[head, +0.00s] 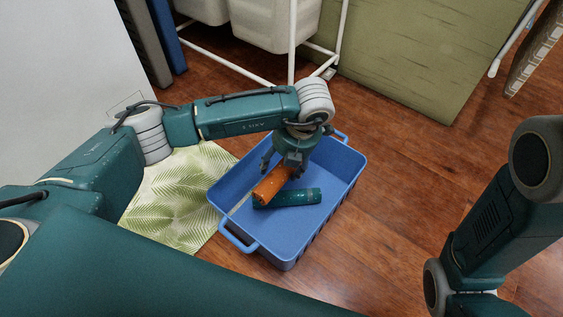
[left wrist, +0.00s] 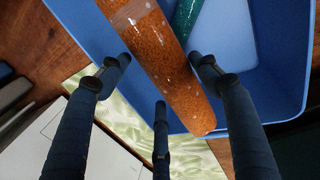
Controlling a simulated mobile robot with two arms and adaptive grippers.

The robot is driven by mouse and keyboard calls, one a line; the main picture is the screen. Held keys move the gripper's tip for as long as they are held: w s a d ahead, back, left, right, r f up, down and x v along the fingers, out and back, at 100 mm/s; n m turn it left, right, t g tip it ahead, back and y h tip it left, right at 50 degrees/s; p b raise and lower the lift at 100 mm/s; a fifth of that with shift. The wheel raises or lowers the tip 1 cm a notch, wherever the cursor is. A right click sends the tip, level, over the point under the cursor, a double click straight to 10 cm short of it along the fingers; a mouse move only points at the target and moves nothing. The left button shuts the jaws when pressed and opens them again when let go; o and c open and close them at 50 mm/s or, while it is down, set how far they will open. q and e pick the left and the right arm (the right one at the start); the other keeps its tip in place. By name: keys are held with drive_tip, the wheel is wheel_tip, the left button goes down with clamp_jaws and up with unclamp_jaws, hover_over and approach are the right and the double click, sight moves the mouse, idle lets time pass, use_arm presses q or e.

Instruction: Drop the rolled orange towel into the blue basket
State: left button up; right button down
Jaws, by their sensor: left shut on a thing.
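The rolled orange towel (head: 273,183) is held by my left gripper (head: 287,168) over the inside of the blue basket (head: 335,195). In the left wrist view the towel (left wrist: 165,70) runs diagonally between the dark fingers (left wrist: 160,75), with the blue basket (left wrist: 265,60) below it. A rolled teal towel (head: 288,198) lies in the basket, partly beneath the orange one. I cannot tell whether the two rolls touch. My right gripper is out of view; only part of my right arm shows at the right.
The basket stands on a wooden floor (head: 400,190) beside a leaf-patterned mat (head: 185,195). A white-framed rack with pale bins (head: 275,25) and a green panel (head: 430,50) stand behind. The floor to the right of the basket is clear.

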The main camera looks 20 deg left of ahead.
sight(291, 171)
use_arm(q)
drive_tip(key=shift+f+b, duration=0.85)
drive_tip(key=shift+f, duration=0.55)
drive_tip(key=o, duration=1.3)
drive_tip(key=shift+r, duration=0.1)
drive_tip(key=v, duration=1.2)
drive_tip(key=shift+d, duration=0.1)
